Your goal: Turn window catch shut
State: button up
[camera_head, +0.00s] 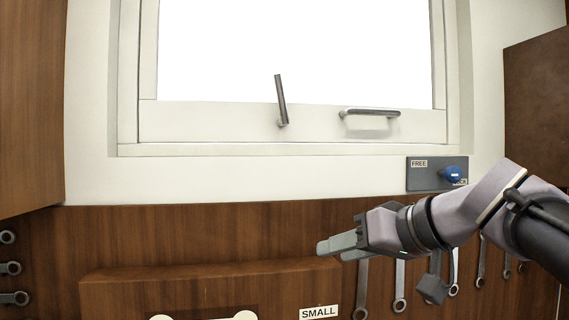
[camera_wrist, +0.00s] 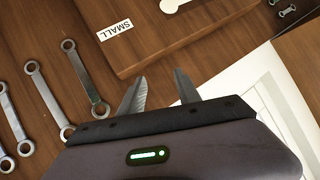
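The window catch (camera_head: 281,101) is a dark grey lever on the lower rail of the white window (camera_head: 200,120) in the head view. It stands nearly upright, its top leaning slightly left, with its pivot at the bottom. My gripper (camera_head: 324,249) is below the window and to the right of the catch, pointing left, apart from the catch. In the wrist view my gripper (camera_wrist: 161,76) has its two fingers spread with nothing between them. The catch is not visible in the wrist view.
A grey horizontal handle (camera_head: 370,112) is on the rail right of the catch. A grey panel (camera_head: 425,173) marked FREE with a blue knob (camera_head: 452,174) is below right. A wooden ledge (camera_head: 210,283) with a SMALL label (camera_head: 319,312) and several hanging wrenches (camera_head: 400,285) lie lower.

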notch_tip(320, 180, up, 9)
jog(key=w+d+n+y+p, duration=0.1)
jog(key=w+d+p, duration=0.1)
jog(key=w+p, duration=0.1)
jog(key=n+t+y+p, duration=0.3)
jog(key=n+y+p, duration=0.1)
jog(key=n+p, duration=0.4)
send_near(283, 91)
jog(key=shift+m, duration=0.7)
jog(key=p+x, duration=0.8)
jog(key=x, duration=0.2)
jog(key=shift+a+r, duration=0.15)
jog(key=shift+r, duration=0.05)
jog(key=shift+w+a+f, duration=0.15)
jog(key=shift+w+a, duration=0.2)
jog(key=shift+w, duration=0.05)
jog(key=shift+d, duration=0.15)
grip_shut()
